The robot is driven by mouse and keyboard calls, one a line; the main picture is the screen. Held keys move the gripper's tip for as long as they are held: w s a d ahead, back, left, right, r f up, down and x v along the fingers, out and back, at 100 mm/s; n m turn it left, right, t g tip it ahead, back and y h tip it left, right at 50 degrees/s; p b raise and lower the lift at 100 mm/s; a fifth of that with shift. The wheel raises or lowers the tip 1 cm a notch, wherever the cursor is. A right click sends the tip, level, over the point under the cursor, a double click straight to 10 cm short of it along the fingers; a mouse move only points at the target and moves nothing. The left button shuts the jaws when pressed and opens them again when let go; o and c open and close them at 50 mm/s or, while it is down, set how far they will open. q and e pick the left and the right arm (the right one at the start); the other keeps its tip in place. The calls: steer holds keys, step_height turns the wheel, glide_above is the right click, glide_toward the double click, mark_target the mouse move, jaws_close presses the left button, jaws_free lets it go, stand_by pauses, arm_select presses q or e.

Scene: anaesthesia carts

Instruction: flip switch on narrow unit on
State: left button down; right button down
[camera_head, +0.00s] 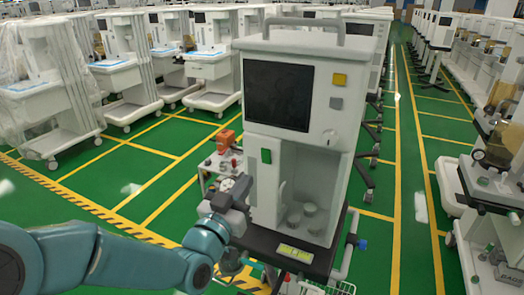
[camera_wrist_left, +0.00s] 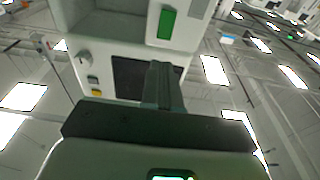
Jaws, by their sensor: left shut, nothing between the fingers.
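The narrow unit (camera_head: 330,110) stands upright in the middle of the head view, white with a dark screen (camera_head: 278,95). A green switch (camera_head: 266,156) sits on its front, below the screen at the left. My left gripper (camera_head: 243,184) is shut and empty, just below and left of the switch. In the left wrist view, the fingers of my left gripper (camera_wrist_left: 161,70) show closed together in front of the unit, with the green switch (camera_wrist_left: 167,22) beyond their tips. A gap in the picture separates tips and switch; touch is not seen. My right gripper is out of view.
A yellow button (camera_head: 340,79) and a grey button (camera_head: 336,103) are right of the screen. A dark shelf (camera_head: 262,240) juts out below the unit's recess. A small cart with orange items (camera_head: 226,140) stands behind at the left. Green floor is open at the left.

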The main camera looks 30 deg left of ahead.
mark_target(267, 151)
arm_select(q)
steer(key=w+p, duration=0.1)
steer(key=w, duration=0.2)
steer(key=w+r+p, duration=0.1)
steer(key=w, duration=0.2)
steer(key=w+p, duration=0.1)
steer(key=w, duration=0.2)
steer(key=shift+a+r, duration=0.25)
steer(key=shift+w, duration=0.35)
steer(key=shift+w+r+p, duration=0.2)
steer(key=shift+p, duration=0.35)
steer(key=shift+f+g, duration=0.15)
steer(key=shift+g, duration=0.15)
